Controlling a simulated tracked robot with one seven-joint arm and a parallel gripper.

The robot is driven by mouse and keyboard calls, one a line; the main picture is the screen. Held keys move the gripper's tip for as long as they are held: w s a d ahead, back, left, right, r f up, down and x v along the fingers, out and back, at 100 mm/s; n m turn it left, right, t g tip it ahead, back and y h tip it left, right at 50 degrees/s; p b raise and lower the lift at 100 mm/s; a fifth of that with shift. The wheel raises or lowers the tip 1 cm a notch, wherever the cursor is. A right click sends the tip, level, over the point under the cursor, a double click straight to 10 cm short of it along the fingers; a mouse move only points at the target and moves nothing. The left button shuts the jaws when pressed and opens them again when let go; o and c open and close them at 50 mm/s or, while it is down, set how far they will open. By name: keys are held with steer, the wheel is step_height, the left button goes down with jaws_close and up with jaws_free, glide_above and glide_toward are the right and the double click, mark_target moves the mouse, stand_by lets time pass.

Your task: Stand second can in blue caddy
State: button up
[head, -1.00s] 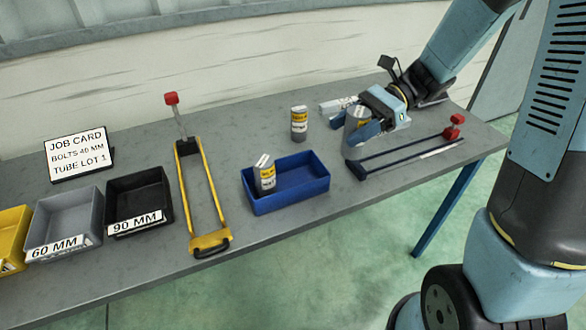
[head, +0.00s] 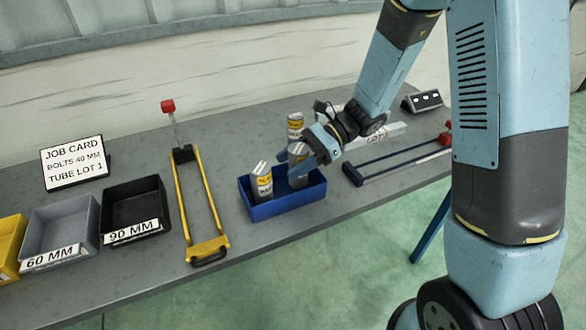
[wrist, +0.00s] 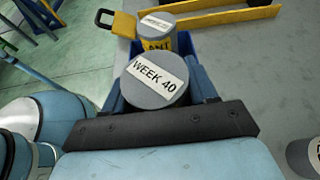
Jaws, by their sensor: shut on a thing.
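The blue caddy (head: 285,208) stands on the bench with one grey can (head: 262,184) in its left part. That can leans slightly and its lid also shows in the wrist view (wrist: 157,25). My gripper (head: 296,166) is shut on a second grey can (head: 299,176) with a white and yellow label. The held can is roughly upright, over or inside the caddy's right part; whether its base touches the floor is hidden. In the wrist view its lid reads "WEEK 40" (wrist: 157,80), between my fingers. A third can (head: 295,124) stands on the bench behind the caddy.
A yellow-handled tool frame (head: 206,205) lies left of the caddy, and a dark blue one (head: 395,160) lies right. Black (head: 135,207) and grey (head: 60,228) bins and a job card (head: 74,163) stand further left. The bench's front edge is close to the caddy.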

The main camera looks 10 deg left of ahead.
steer(key=shift+f, duration=1.2)
steer(key=o, duration=1.2)
steer(key=v, duration=1.2)
steer(key=shift+s+d+r+n+t+h, duration=2.05)
steer(key=shift+s+d+r, duration=0.65)
steer(key=shift+d+r, duration=0.65)
steer(key=shift+s+d+r+n+t+h, duration=2)
steer(key=shift+s+d+r, duration=0.75)
steer(key=shift+d+r, duration=0.6)
steer(key=shift+s+d+r+n+t+h, duration=1.75)
steer(key=shift+s+d+r+t, duration=0.5)
steer(key=shift+s+d+r, duration=1)
